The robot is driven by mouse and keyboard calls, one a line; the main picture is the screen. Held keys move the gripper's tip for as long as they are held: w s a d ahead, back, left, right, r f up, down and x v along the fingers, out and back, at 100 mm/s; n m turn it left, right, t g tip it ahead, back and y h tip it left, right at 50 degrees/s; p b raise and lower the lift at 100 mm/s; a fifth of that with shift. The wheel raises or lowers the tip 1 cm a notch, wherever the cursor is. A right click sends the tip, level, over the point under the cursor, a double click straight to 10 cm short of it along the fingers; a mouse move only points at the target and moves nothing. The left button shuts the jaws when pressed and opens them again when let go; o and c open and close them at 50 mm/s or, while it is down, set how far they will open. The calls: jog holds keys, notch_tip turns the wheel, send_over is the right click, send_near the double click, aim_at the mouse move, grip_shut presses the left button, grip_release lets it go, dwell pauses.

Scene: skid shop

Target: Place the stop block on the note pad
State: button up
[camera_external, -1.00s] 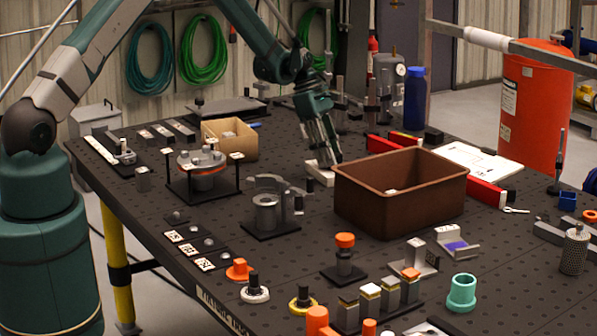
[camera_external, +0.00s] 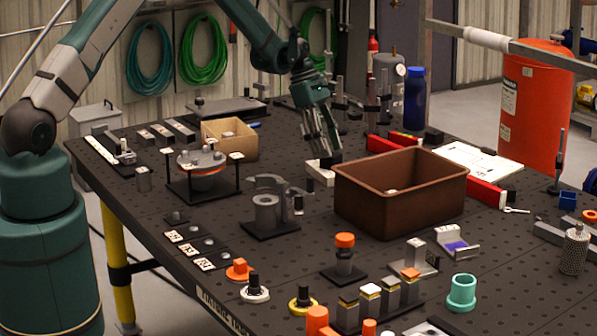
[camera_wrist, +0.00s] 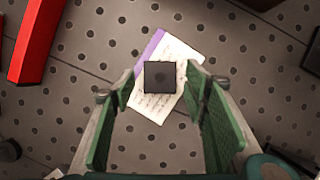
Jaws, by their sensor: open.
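The stop block (camera_wrist: 160,77), a small dark square block, rests on the note pad (camera_wrist: 150,104) in the wrist view. The pad is white with handwriting and a purple edge strip, and it lies turned at an angle on the perforated table. In the external view the pad (camera_external: 317,174) shows as a pale patch left of the brown bin; the block is hard to make out there. My gripper (camera_wrist: 161,82) is open, its green-padded fingers on either side of the block and apart from it. In the external view my gripper (camera_external: 327,150) hangs just above the pad.
The brown bin (camera_external: 385,203) stands close to the right of the pad. A red bar (camera_wrist: 35,40) lies at upper left in the wrist view. A cardboard box (camera_external: 237,146) and a fixture with a grey cylinder (camera_external: 265,213) are to the left.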

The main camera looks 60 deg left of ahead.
jog(key=b+v, duration=0.1)
jog(key=v, duration=0.8)
jog(key=shift+s, duration=0.1)
jog(key=shift+r, duration=0.1)
dwell(0.6)
jog(key=s+d+r+m+t+y, duration=0.1)
jog(key=s+d+r+m, duration=0.5)
jog(key=s+r, duration=0.5)
jog(key=s+d+r+m+t+y, duration=0.1)
jog(key=s+d+r+m, duration=0.3)
jog(key=s+d+r, duration=0.55)
jog(key=s+d+r+m+t+y, duration=0.1)
jog(key=s+m, duration=0.5)
jog(key=s, duration=0.9)
jog(key=s+d+r+m+t+y, duration=0.1)
jog(key=s+m, duration=0.5)
jog(key=s, duration=1)
jog(key=d+r+t, duration=0.1)
jog(key=d, duration=0.1)
jog(key=shift+d+t, duration=0.3)
